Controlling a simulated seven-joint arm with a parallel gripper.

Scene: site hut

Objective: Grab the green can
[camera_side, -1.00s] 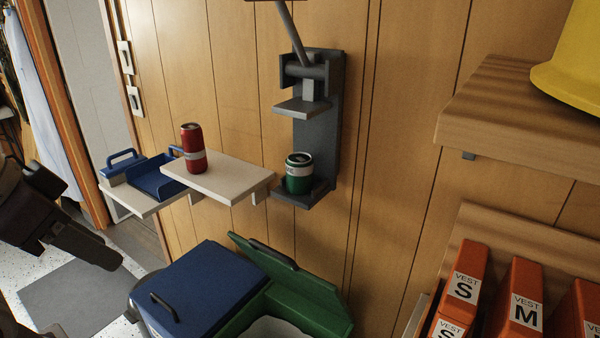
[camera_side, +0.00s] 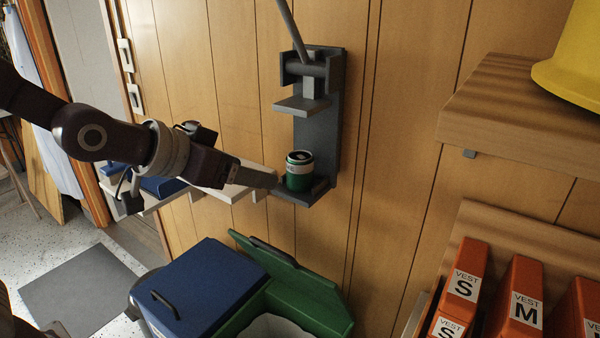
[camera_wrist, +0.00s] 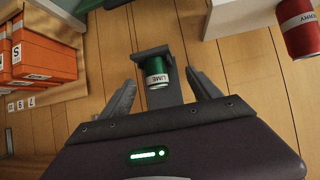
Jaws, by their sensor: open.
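The green can (camera_side: 300,171) stands upright on the lower ledge of a grey wall-mounted can crusher (camera_side: 318,125). In the wrist view the green can (camera_wrist: 155,70) shows between my two fingers, with a white label band reading "LIME". My gripper (camera_side: 270,180) is open and level with the can's lower part, at its left side in the side view. In the wrist view my gripper's fingers (camera_wrist: 160,80) spread to either side of the can. I cannot tell whether the fingertips reach past its near face. Nothing is held.
The crusher's press plate (camera_side: 302,106) hangs above the can. A red can (camera_wrist: 299,27) is at the wrist view's upper right, hidden by my arm in the side view. A pale shelf (camera_side: 232,192) is beside the ledge. Blue (camera_side: 205,285) and green-lidded (camera_side: 300,290) bins stand below.

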